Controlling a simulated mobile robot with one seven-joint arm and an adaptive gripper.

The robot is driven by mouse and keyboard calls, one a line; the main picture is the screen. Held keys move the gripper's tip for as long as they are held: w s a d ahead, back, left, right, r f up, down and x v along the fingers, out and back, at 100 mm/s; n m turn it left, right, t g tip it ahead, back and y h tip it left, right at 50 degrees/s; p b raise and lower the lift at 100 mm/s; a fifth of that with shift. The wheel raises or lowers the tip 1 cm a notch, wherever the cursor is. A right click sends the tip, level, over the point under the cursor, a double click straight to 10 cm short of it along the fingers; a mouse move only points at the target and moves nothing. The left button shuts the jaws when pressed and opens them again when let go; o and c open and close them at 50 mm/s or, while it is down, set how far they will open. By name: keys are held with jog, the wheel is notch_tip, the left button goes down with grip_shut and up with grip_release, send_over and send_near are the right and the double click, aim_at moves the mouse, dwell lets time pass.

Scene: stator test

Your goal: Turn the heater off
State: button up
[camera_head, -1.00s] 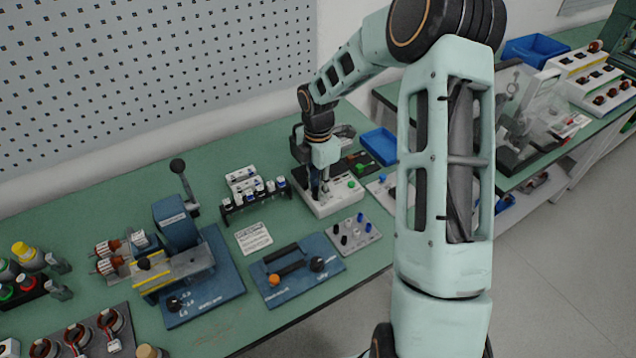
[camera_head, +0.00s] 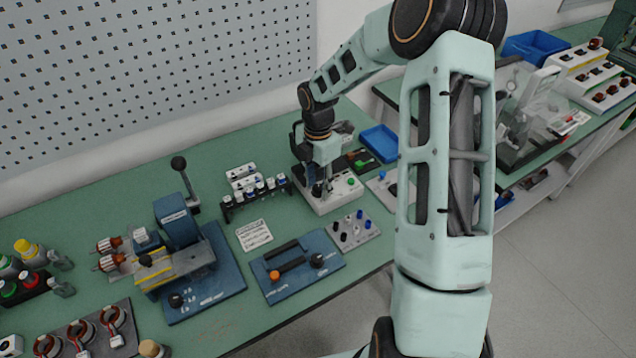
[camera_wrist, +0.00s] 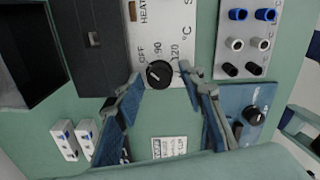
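The heater is a white box (camera_head: 345,194) on the green bench in the head view, with a green button on top. In the wrist view its panel (camera_wrist: 178,20) carries HEAT, OFF, 90 and 120 °C markings and a round black knob (camera_wrist: 160,74). The knob's exact setting is hard to read. My gripper (camera_wrist: 162,76) is open, with its fingertips on either side of the knob and gaps visible between. In the head view my gripper (camera_head: 319,187) points down over the heater's left part and hides the knob.
A panel with coloured sockets (camera_head: 352,230) and a blue fixture with a black handle (camera_head: 306,266) lie in front of the heater. A blue tray (camera_head: 380,143) lies behind right. A press-like device (camera_head: 180,225) stands farther left.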

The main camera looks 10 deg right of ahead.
aim_at(318, 187)
jog(key=shift+w, duration=0.1)
jog(key=shift+r, duration=4)
